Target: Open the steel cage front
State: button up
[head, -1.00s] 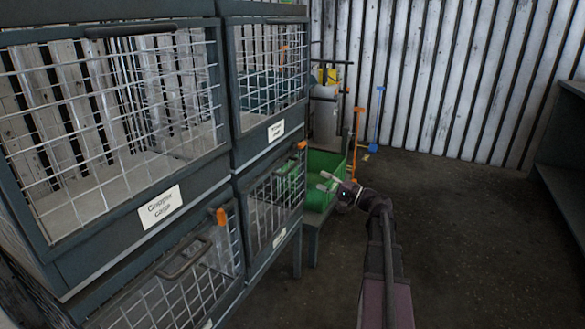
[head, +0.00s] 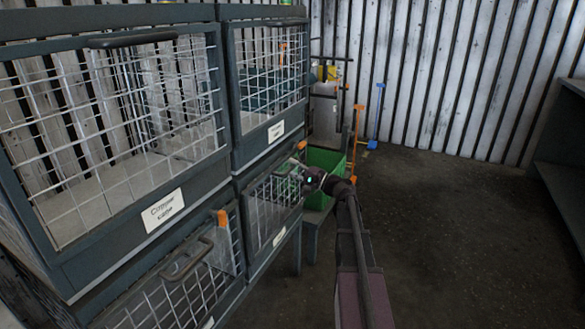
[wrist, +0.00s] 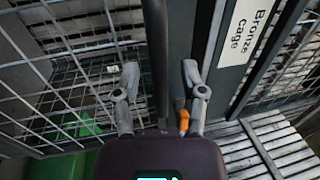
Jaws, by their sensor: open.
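No label reading "steel" is legible in either view. My gripper (head: 287,172) is at the upper part of the lower right cage (head: 268,208), whose label is too small to read. In the wrist view my gripper (wrist: 161,76) is open, its fingers on either side of a dark handle-like bar (wrist: 157,45); contact cannot be told. An orange latch (wrist: 184,121) shows beside the right finger. It also shows in the head view (head: 302,145). The mesh front of this cage looks closed.
A "Bronze cage" label (wrist: 248,28) is on the neighbouring cage. The upper left cage (head: 120,130) and the lower left cage, with a handle (head: 187,260) and orange latch (head: 222,218), stand nearer. A green crate (head: 326,160) is behind. Floor at right is clear.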

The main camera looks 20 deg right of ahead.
grip_shut()
jog(key=shift+s+a+f, duration=0.1)
dwell(0.4)
